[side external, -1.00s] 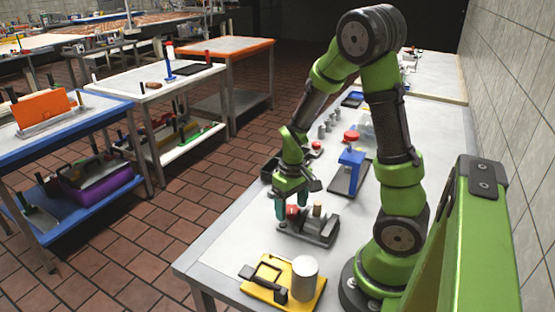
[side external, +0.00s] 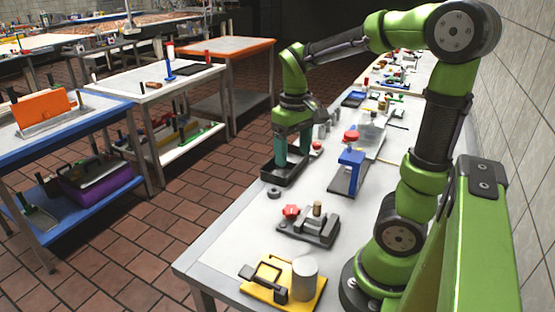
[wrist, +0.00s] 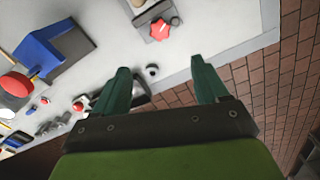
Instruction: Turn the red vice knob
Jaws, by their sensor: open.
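The grey vice (side external: 318,232) stands on the bench with its red star-shaped knob (side external: 291,211) at its left end and a tan peg on top. In the wrist view the red knob (wrist: 160,30) shows at the top, beyond my fingertips, with part of the vice (wrist: 148,10) beside it. My gripper (side external: 292,156) has two teal fingers spread apart, with nothing held. It is over the black tray, further along the bench than the vice and clear of the knob. The wrist view shows the open fingers (wrist: 160,70) pointing toward the bench edge.
A small dark ring (side external: 273,192) lies between the black tray (side external: 268,181) and the vice. A blue press (side external: 351,160) with a red top stands to the right. A yellow fixture (side external: 262,290) with a grey cylinder is at the near end. The bench's left edge is close by.

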